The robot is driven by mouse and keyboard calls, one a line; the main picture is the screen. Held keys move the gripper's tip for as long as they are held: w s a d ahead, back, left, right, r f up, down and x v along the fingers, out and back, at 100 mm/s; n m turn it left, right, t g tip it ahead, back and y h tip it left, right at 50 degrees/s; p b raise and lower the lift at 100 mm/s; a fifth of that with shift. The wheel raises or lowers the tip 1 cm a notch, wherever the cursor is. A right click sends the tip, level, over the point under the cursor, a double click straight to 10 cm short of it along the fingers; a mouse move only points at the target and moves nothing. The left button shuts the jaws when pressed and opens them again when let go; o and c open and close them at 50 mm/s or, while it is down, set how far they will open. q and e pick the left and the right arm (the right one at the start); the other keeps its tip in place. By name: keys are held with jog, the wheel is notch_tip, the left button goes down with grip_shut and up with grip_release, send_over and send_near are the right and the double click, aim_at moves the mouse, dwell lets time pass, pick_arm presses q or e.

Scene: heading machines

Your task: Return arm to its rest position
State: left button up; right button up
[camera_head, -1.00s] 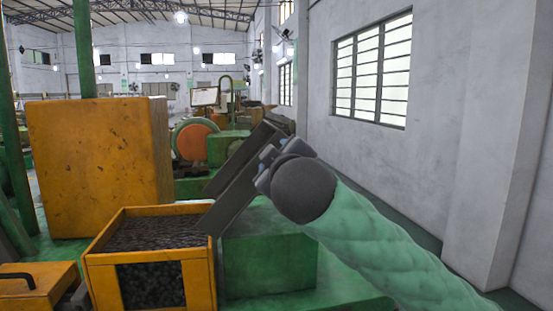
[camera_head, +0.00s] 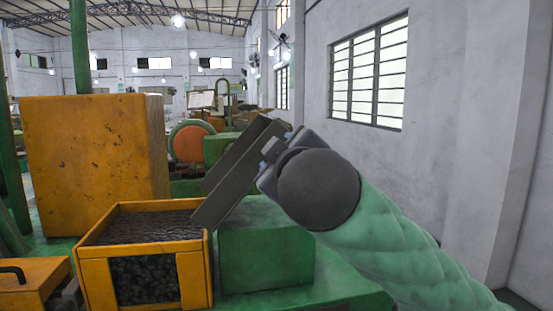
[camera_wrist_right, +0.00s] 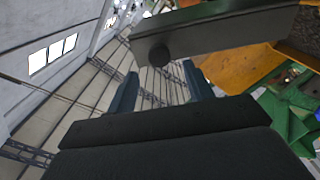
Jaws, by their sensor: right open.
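My right arm (camera_head: 400,235) in its green sleeve comes in from the lower right of the head view. Its dark round wrist hides most of the right gripper (camera_head: 268,170), which is up beside the slanted grey chute (camera_head: 240,168). In the right wrist view the two fingers of the right gripper (camera_wrist_right: 160,88) stand apart with nothing between them. The chute (camera_wrist_right: 215,40) crosses just beyond the fingertips there; I cannot tell whether they touch. My left gripper is not in view.
A yellow crate (camera_head: 95,268) of small dark pieces stands below the chute's low end. A green block (camera_head: 265,255) is to its right, a large yellow cabinet (camera_head: 95,145) behind it. A white wall with a window (camera_head: 368,75) is at right.

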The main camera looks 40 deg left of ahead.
jog(key=shift+s+d, duration=0.3)
jog(key=shift+d, duration=0.05)
dwell(0.4)
